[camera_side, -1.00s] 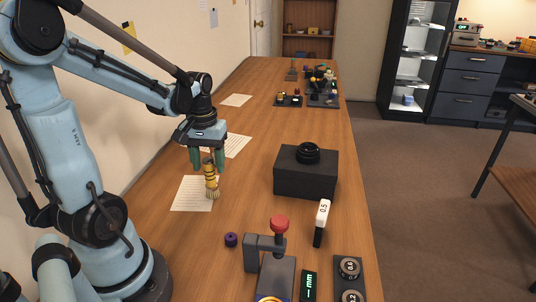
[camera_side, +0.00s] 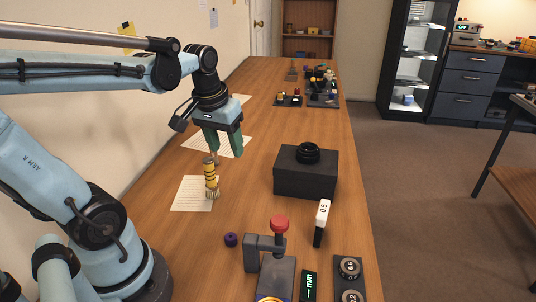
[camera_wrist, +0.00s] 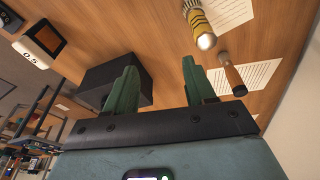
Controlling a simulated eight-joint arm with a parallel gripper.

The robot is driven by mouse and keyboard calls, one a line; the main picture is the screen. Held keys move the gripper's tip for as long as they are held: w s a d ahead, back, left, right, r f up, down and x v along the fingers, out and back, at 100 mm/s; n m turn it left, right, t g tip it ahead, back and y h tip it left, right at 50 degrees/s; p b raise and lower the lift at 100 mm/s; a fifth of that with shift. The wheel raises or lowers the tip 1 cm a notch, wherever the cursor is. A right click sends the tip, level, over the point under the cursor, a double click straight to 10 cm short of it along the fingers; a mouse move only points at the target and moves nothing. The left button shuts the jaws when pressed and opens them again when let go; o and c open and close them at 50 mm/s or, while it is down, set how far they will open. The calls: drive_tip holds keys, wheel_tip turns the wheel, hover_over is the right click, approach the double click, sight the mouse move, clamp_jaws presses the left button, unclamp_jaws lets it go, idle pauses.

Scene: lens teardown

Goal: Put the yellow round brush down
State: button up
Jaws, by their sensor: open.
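The yellow round brush (camera_side: 211,178), banded with dark rings, stands upright with its pale bristles down at the edge of a white sheet of paper (camera_side: 188,200). My gripper (camera_side: 225,152) is open and empty, above and beyond the brush and apart from it. In the wrist view the brush (camera_wrist: 199,24) shows at the top right, outside the green fingers of my gripper (camera_wrist: 160,65). A wooden-handled tool (camera_wrist: 232,74) stands close to the brush in the wrist view; the side view mostly hides it.
A black box (camera_side: 305,176) with a lens ring (camera_side: 307,153) on top stands to the right. A small purple ring (camera_side: 231,240), a red-knobbed press (camera_side: 279,224) and a white-topped 0.5 tool (camera_side: 322,213) are nearer the camera. Bare wood lies between brush and box.

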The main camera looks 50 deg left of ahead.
drive_tip(key=w+d+f+m+t+h, duration=0.1)
drive_tip(key=d+m+t, duration=0.3)
drive_tip(key=d, duration=0.6)
drive_tip(key=shift+d+f+m+t, duration=0.2)
drive_tip(key=shift+d+m+t, duration=0.15)
drive_tip(key=shift+m, duration=0.55)
